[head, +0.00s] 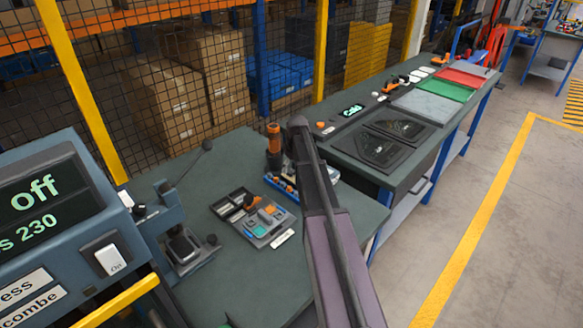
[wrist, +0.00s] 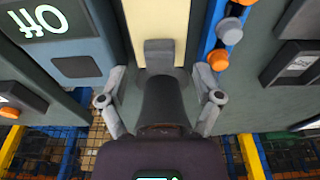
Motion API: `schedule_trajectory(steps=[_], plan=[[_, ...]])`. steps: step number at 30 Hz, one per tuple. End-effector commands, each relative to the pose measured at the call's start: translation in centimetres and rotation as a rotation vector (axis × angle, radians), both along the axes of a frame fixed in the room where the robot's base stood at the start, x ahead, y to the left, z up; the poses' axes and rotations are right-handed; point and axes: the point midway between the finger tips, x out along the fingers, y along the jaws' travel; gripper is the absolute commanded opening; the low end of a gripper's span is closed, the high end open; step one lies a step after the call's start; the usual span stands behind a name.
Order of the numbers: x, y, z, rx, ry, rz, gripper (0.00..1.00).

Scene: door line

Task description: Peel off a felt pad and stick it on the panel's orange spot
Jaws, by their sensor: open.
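My gripper (wrist: 160,74) is open in the wrist view, its two grey fingers spread apart with nothing seen between the tips. A pale cream strip (wrist: 157,25) lies ahead of it. In the head view my arm crosses the middle and I cannot make out the gripper. Two dark moulded panels (head: 365,150) (head: 402,128) lie flat on the far bench; an orange spot cannot be made out on them. I cannot identify a felt pad in either view.
A grey tray (head: 270,233) of small parts lies on the near bench (head: 245,290). A small press (head: 182,243) and a screen console (head: 45,200) stand left. Green (head: 440,90) and red (head: 467,78) sheets lie farther back. Mesh fencing runs behind; open floor (head: 470,170) is right.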

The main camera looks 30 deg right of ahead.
Motion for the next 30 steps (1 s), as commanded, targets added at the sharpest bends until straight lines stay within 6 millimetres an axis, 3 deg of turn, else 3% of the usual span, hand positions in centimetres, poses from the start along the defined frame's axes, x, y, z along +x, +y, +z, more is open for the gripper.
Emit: schedule_trajectory(steps=[7,22,23,30], plan=[[0.2,0.1,-1.7,0.0,0.0,0.0,0.83],[0.3,0.1,-2.0,0.0,0.0,-0.001,0.83],[0.3,0.1,-2.0,0.0,0.0,-0.001,0.77],[0.3,0.1,-2.0,0.0,0.0,-0.001,0.06]])
